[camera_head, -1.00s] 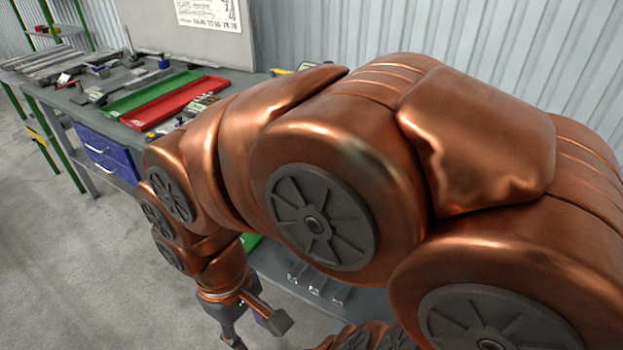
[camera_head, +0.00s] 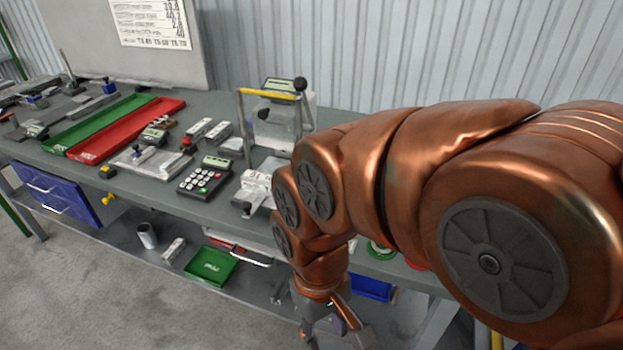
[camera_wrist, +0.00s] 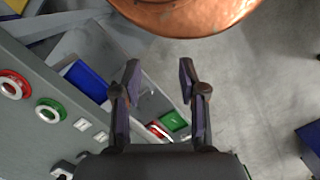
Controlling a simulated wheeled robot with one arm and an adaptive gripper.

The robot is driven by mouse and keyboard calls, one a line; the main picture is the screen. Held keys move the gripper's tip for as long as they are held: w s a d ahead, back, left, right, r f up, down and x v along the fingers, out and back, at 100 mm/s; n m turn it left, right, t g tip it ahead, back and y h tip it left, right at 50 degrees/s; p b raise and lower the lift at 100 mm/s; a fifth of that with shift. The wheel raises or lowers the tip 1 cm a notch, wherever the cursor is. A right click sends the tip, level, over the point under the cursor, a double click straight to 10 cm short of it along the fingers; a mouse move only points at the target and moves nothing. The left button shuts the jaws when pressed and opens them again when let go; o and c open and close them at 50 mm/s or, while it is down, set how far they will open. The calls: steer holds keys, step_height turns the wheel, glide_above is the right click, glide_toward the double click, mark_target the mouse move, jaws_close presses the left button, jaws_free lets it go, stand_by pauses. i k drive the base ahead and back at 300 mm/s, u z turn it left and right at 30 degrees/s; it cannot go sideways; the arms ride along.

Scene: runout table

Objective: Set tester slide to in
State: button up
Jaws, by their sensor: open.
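A bench device with a yellow bar, a clear panel and a black knob (camera_head: 300,84) stands at the back of the table in the head view. In front of it is a pale block-like fixture (camera_head: 256,184), partly hidden by my arm. I cannot tell for sure which part is the tester slide or how it is set. My gripper (camera_head: 335,338) hangs low in front of the table edge in the head view. The wrist view shows my gripper (camera_wrist: 160,78) with its fingers apart and nothing between them.
A keypad box (camera_head: 205,177), a red tray (camera_head: 125,130) and a green tray (camera_head: 85,132) lie on the table. A green bin (camera_head: 211,265) and a blue bin (camera_wrist: 85,82) are below it. Green (camera_wrist: 50,110) and red rings (camera_wrist: 13,85) lie near the edge. Floor is clear at left.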

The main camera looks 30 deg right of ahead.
mark_target(249, 209)
steer(key=z, duration=0.85)
steer(key=k, duration=1.3)
steer(key=u, duration=0.15)
steer(key=i, duration=0.6)
steer(key=u, duration=1.4)
steer(key=i, duration=0.55)
steer(key=u, duration=0.4)
